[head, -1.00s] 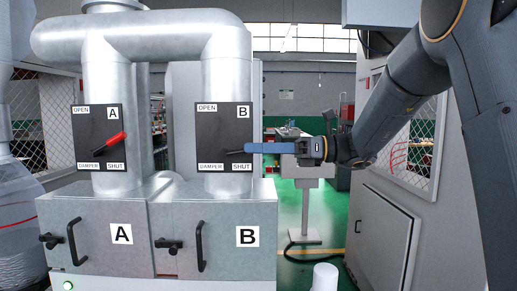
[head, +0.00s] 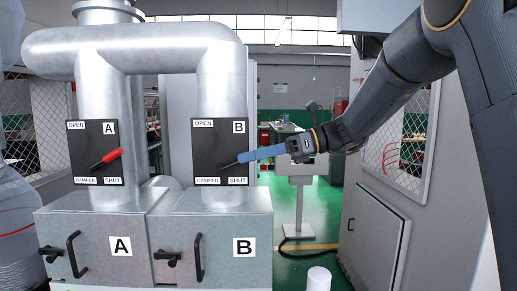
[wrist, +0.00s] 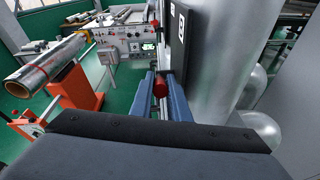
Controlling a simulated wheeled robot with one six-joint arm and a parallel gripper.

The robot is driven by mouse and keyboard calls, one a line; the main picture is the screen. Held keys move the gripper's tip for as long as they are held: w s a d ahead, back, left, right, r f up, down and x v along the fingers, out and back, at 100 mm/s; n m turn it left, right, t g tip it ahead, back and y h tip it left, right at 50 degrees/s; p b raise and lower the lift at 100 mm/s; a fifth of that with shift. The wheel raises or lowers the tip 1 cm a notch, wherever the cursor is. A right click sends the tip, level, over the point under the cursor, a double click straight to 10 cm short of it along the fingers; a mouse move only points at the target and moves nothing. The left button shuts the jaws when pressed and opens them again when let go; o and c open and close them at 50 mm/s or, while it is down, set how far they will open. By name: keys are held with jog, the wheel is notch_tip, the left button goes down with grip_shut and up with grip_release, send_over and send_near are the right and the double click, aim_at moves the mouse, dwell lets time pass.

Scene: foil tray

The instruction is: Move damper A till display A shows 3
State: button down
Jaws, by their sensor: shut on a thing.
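Damper A's red lever (head: 105,159) sits on the left black plate (head: 82,170), marked A, OPEN and SHUT, and tilts up to the right. No gripper touches it. My gripper (head: 245,156), with blue fingers, is shut on damper B's lever (head: 230,163) at the right plate (head: 205,135). Only that lever's black stem shows in the head view; the fingers hide its grip. In the wrist view its red grip (wrist: 160,88) sits between the fingers. The lever tilts slightly up to the right. I cannot make out display A or any reading.
Metal boxes A (head: 95,228) and B (head: 215,225) stand below the ducts, with black handles in front. A grey cabinet (head: 375,235) stands at right, and a white cylinder (head: 318,279) at the bottom. In the wrist view a foil roll (wrist: 45,65) lies on an orange stand.

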jog(key=shift+a+r+h+p, duration=0.25)
jog(key=shift+r+h+p, duration=0.3)
jog(key=shift+p, duration=0.55)
jog(key=shift+f, duration=0.1)
jog(key=c, duration=2)
grip_release()
jog(key=shift+b+v, duration=1.4)
jog(key=shift+v, duration=2.55)
